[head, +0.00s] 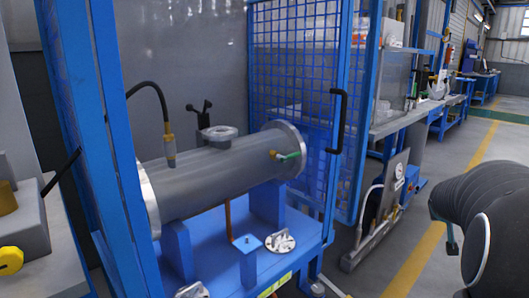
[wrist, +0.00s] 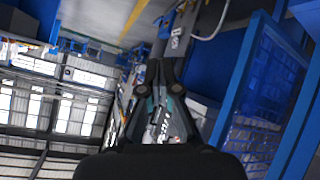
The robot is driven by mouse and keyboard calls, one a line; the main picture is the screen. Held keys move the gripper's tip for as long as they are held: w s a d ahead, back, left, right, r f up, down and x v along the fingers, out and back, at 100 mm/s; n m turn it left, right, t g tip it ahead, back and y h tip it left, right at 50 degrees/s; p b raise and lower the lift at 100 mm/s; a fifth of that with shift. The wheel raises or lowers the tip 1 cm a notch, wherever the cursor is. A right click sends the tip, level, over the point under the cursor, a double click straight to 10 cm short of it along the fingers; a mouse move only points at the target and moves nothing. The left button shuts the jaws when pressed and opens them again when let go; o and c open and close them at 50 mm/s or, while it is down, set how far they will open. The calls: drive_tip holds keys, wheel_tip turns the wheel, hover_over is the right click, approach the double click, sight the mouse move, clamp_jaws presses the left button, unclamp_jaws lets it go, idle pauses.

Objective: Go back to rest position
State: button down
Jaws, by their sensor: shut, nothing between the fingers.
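The flanged shell (head: 215,178) is a grey horizontal cylinder with a flange at each end. It rests on blue supports inside a blue-framed cage in the head view. A short flanged port (head: 218,133) is on top. My dark arm is at the right edge of the head view, well apart from the shell. My gripper (wrist: 163,70) shows in the wrist view, with its fingers shut and empty. The wrist view is tilted and shows the cage mesh on the right, but I cannot make out the shell there.
The blue cage's open mesh door (head: 300,60), with a black handle, stands between the shell and my arm. A black hose (head: 155,88) hangs above the shell. A grey panel with a gauge (head: 393,185) stands on the floor beyond the door. The floor with a yellow line (head: 415,262) is open.

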drive_tip(key=s+a+f+n+y, duration=0.1)
drive_tip(key=s+a+y, duration=0.1)
drive_tip(key=s+a, duration=0.6)
drive_tip(key=s+a+f+n+g+y, duration=0.1)
drive_tip(key=s+a+y, duration=0.2)
drive_tip(key=s+a, duration=0.5)
drive_tip(key=s+a+f+n+g+y, duration=0.1)
drive_tip(key=s+a, duration=0.7)
drive_tip(key=a, duration=1.3)
drive_tip(key=shift+a+f+n+y, duration=0.2)
drive_tip(key=shift+f+n+y, duration=0.2)
drive_tip(key=shift+y, duration=0.4)
drive_tip(key=shift+s, duration=0.1)
